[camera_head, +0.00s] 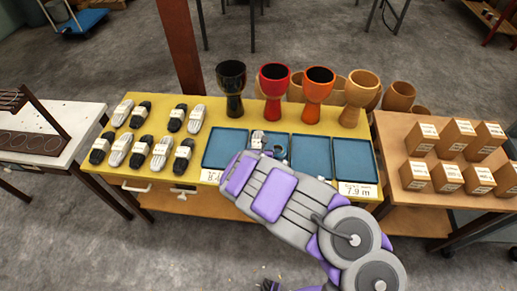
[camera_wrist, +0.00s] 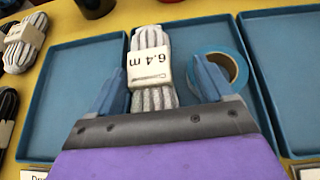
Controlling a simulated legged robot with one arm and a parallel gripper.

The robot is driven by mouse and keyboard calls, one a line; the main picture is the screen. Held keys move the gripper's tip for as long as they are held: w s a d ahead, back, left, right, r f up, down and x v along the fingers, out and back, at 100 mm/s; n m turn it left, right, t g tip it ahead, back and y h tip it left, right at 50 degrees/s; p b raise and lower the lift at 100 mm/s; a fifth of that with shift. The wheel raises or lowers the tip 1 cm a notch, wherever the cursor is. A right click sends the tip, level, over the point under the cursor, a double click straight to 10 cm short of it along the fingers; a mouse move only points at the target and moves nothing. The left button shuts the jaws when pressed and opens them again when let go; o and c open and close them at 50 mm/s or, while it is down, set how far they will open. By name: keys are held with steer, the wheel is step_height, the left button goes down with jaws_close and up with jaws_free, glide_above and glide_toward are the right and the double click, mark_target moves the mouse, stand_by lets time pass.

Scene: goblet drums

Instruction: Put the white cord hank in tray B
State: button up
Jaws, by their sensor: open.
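A white cord hank (camera_wrist: 152,52) with a paper band reading 6.4 m lies in a blue tray (camera_wrist: 180,28), the second from the left in the head view, where the hank (camera_head: 258,138) also shows. My gripper (camera_wrist: 157,80) is open, with one finger on each side of the hank's near part. I cannot tell whether the fingers touch it. Other white hanks (camera_head: 162,153) lie on the yellow table's left part. The other blue trays are the left one (camera_head: 225,147), a third (camera_head: 311,153) and a right one (camera_head: 355,158). No letter B is readable; my arm hides some front labels.
A teal tape roll (camera_wrist: 228,66) lies beside the right finger in the same tray. Black hanks (camera_head: 139,114) are on the table's left. Goblet drums (camera_head: 273,85) stand behind the trays. Boxes (camera_head: 455,137) stand on the right table. The third and right trays look empty.

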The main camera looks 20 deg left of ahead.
steer(key=shift+s+a+r+p, duration=0.2)
steer(key=shift+s+a+p, duration=0.2)
steer(key=shift+s, duration=0.2)
steer(key=p+v, duration=0.6)
steer(key=v, duration=0.4)
steer(key=shift+s, duration=0.3)
steer(key=shift+r, duration=0.15)
